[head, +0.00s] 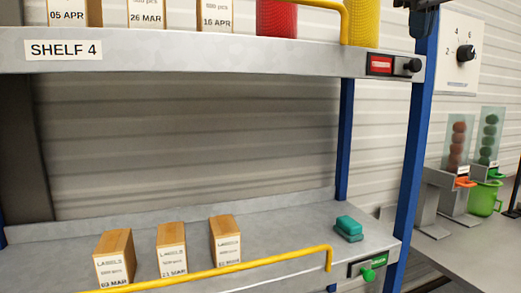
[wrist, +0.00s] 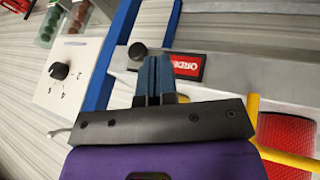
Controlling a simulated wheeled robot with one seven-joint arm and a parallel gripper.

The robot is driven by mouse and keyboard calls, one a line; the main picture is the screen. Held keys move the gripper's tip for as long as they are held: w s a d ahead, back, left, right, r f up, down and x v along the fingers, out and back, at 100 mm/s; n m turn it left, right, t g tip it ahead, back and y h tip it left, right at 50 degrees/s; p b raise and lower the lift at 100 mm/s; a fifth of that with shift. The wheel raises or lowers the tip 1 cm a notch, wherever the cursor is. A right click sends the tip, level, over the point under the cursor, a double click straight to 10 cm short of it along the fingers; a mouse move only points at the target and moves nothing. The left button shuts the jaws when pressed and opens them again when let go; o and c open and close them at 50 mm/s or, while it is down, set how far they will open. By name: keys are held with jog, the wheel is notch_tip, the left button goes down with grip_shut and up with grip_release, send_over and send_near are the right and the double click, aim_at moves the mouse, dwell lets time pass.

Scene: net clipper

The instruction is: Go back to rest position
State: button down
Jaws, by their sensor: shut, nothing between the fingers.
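My gripper (wrist: 154,80) shows in the wrist view with its two blue-grey fingers together and nothing between them. It points toward the front edge of the upper shelf (wrist: 225,65), near a red label plate (wrist: 188,67) and a black knob (wrist: 138,51).
The shelf rack has a yellow rail (head: 220,268) and blue posts (head: 408,160). Label boxes (head: 171,248) and a teal block (head: 348,229) stand on the lower shelf. A dial panel (head: 459,55) is on the wall at right. Dispensers (head: 489,137) stand on a side table.

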jog(key=s+f+m+y, duration=0.1)
jog(key=s+f, duration=0.6)
jog(key=f, duration=0.4)
jog(key=s+f+y, duration=0.1)
jog(key=s+f, duration=0.6)
jog(key=f, duration=0.3)
jog(key=s+a+f+m, duration=0.1)
jog(key=s+f, duration=0.5)
jog(key=f, duration=0.5)
jog(key=shift+s+f+m+y, duration=0.3)
jog(key=shift+s+f+y, duration=0.05)
jog(key=shift+s+y, duration=0.05)
